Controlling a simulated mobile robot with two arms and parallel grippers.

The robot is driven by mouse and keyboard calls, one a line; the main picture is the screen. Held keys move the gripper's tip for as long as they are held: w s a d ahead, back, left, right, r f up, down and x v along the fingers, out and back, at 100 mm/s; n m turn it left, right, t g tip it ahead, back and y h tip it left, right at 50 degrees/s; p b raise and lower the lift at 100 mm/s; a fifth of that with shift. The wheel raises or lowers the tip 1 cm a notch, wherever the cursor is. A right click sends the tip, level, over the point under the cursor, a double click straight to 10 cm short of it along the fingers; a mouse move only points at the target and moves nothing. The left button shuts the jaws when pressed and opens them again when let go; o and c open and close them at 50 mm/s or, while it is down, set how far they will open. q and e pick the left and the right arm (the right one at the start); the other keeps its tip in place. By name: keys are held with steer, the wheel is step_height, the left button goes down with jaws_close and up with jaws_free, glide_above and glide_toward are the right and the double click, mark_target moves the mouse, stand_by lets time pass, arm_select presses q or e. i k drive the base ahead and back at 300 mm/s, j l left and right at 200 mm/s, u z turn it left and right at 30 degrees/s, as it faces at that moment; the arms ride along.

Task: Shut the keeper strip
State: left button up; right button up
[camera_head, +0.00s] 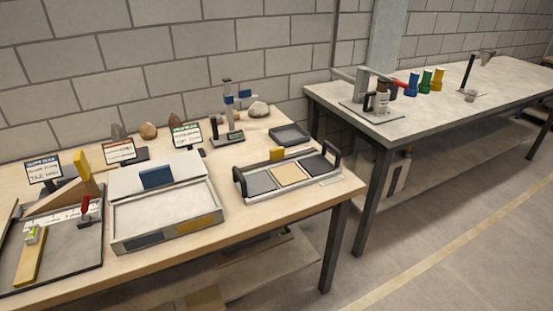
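I cannot tell for certain which part is the keeper strip. A tray with black handles (331,182) stands on the near table's right part. It holds two dark panels with a tan panel (290,174) between them, and a yellow tab (277,154) stands at its back edge. A shallow sandbed box (117,240) is left of it, with a raised pale panel behind and a blue block (157,177) on that panel. At the far left, a yellow strip (29,262) lies on a dark board (80,255). Neither of my grippers shows.
Small signs, stones (258,109), a dark empty tray (290,134) and a stand (228,132) line the near table's back. A second table (440,115) at right bears a clamp device (377,101) and coloured cups (425,80). Open floor lies at lower right.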

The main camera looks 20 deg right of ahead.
mark_target(278, 154)
steer(key=i+l, duration=0.15)
steer(key=l, duration=0.15)
steer(key=i+l+u, duration=0.1)
steer(key=l, duration=0.2)
steer(key=i+l+u, duration=0.1)
steer(key=l, duration=0.25)
steer(key=i+l, duration=0.2)
steer(key=l+u, duration=0.05)
steer(key=l, duration=0.05)
